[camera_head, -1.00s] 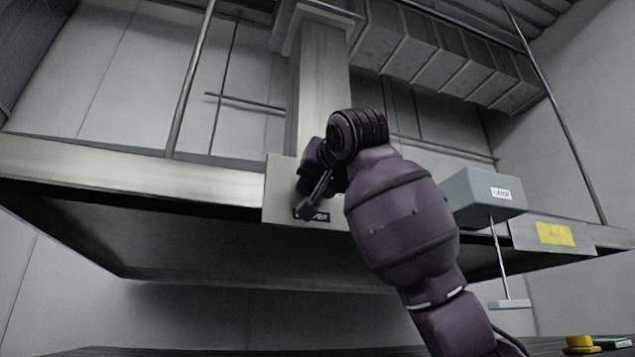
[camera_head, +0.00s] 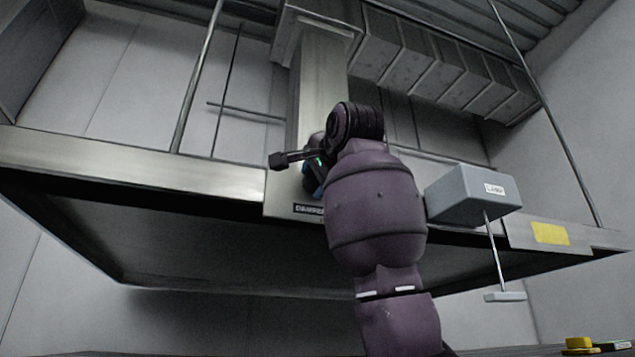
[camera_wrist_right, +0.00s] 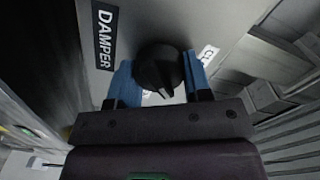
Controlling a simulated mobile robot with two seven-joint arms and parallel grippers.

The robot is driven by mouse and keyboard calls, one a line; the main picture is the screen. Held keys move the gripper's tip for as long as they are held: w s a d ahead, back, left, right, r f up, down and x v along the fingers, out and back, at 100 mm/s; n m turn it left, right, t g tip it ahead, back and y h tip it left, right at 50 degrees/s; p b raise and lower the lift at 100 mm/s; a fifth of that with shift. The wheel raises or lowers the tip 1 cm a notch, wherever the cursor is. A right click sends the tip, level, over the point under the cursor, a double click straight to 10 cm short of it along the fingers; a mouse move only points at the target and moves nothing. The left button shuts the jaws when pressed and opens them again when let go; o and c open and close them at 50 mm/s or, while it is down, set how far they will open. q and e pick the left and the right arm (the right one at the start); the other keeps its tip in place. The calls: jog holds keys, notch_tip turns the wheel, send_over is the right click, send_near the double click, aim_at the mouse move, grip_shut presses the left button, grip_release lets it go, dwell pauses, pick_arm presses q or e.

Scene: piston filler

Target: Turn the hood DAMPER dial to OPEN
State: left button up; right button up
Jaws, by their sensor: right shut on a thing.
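The black damper dial (camera_wrist_right: 157,66) is on a grey plate (camera_wrist_right: 190,22) in the right wrist view. A black DAMPER label (camera_wrist_right: 104,34) is beside it. A white marking with partly hidden letters (camera_wrist_right: 207,54) is on its other side. My right gripper (camera_wrist_right: 160,78) is shut on the dial, with one blue finger on each side of it. In the head view my right gripper (camera_head: 315,180) is at the plate on the hood front (camera_head: 285,207). My wrist hides the dial there and covers part of the DAMPER label (camera_head: 308,210). My left gripper is out of view.
A grey lamp box (camera_head: 468,197) with a hanging pull bar (camera_head: 505,297) is right of my right arm. A yellow label (camera_head: 550,234) is on the hood edge further right. Hanger rods (camera_head: 197,85) rise from the hood. Below the hood at left is free room.

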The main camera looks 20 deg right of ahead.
jog(key=m, duration=0.3)
jog(key=shift+f, duration=0.1)
jog(key=m, duration=0.3)
jog(key=shift+m, duration=1.3)
jog(key=shift+f, duration=0.1)
jog(key=o, duration=0.9)
jog(key=s+b, duration=0.1)
jog(key=s, duration=0.4)
jog(key=s+b, duration=0.1)
jog(key=s, duration=0.4)
jog(key=shift+s+d, duration=0.2)
jog(key=shift+s, duration=0.2)
